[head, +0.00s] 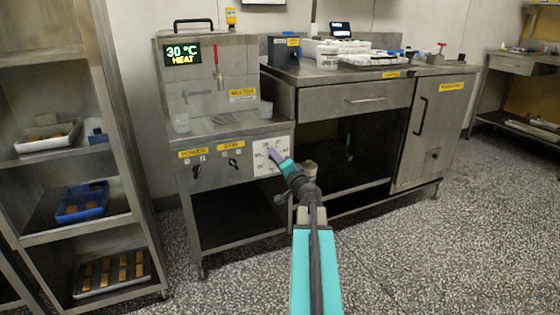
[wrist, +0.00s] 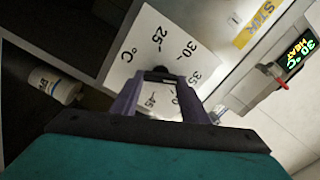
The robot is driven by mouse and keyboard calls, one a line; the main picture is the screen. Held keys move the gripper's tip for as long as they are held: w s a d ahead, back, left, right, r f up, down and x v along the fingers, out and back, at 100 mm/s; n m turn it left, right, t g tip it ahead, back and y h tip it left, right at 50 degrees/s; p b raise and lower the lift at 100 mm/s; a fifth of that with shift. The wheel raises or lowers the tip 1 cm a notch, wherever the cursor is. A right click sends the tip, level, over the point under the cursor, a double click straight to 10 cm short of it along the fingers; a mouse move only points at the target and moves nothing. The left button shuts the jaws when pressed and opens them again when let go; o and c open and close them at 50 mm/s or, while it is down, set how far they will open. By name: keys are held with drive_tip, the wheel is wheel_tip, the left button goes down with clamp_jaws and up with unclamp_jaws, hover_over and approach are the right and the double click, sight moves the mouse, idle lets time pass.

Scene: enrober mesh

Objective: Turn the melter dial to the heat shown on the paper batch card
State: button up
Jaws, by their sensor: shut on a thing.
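The melter (head: 205,75) is a steel cabinet whose display (head: 182,54) reads 30 °C HEAT. The white dial plate (head: 268,164) is on its front, at the right end of the control panel. In the wrist view the plate (wrist: 135,50) shows °C and marks including 25, 30, 35 and 45. My gripper (head: 272,153) is at this plate. In the wrist view its purple fingers (wrist: 160,88) are shut on the dark dial knob (wrist: 160,74), which they partly hide. The knob's pointer cannot be made out. I cannot make out a paper batch card.
The power and stir switches (head: 232,162) are left of the dial. A red-handled tap (head: 217,68) is above, with clear cups on the ledge. A workbench (head: 345,97) with containers stands to the right. A shelf rack (head: 82,149) with trays stands left. The speckled floor in front is clear.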

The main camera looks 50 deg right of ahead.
drive_tip(key=shift+s+d+f, duration=0.15)
drive_tip(key=o, duration=1.1)
drive_tip(key=shift+c, duration=0.2)
drive_tip(key=p+v, duration=0.1)
drive_tip(key=v, duration=0.1)
drive_tip(key=p+v, duration=0.1)
drive_tip(key=v, duration=0.2)
drive_tip(key=shift+s+a+r+p, duration=0.2)
drive_tip(key=shift+a+r+p, duration=0.05)
drive_tip(key=shift+p, duration=0.15)
drive_tip(key=p+v, duration=0.5)
drive_tip(key=p, duration=1.3)
drive_tip(key=shift+s+p, duration=0.15)
drive_tip(key=shift+p, duration=0.2)
